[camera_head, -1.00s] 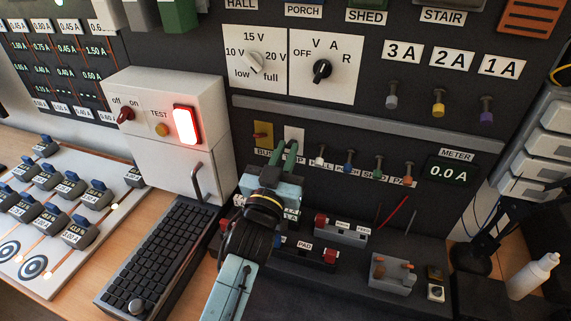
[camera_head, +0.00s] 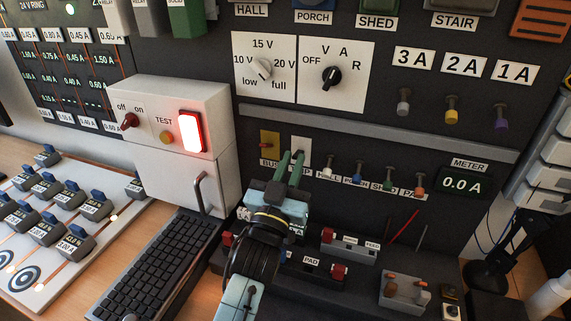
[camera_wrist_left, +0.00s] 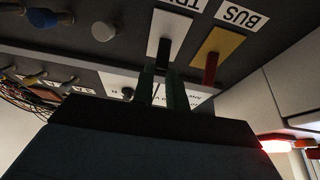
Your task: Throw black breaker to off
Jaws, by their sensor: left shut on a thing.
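A white plate (camera_head: 301,147) and a yellow plate with a red lever (camera_head: 263,149) sit side by side on the dark panel. In the wrist view the white plate (camera_wrist_left: 174,24) has a label that seems to read TRIP, with a dark lever (camera_wrist_left: 163,50) in front of it. The yellow plate (camera_wrist_left: 216,48) is labelled BUS. My left gripper (camera_head: 292,156) reaches the white plate with its green fingers, shut on the dark lever between them. The fingers hide most of this lever, so I cannot tell its exact position. My right gripper is in neither view.
A white box with a glowing red button (camera_head: 190,132) and a bent handle (camera_head: 203,191) stands left of my arm. A row of small coloured knobs (camera_head: 388,178) lies right of the fingers. A keyboard (camera_head: 155,266) lies at the lower left.

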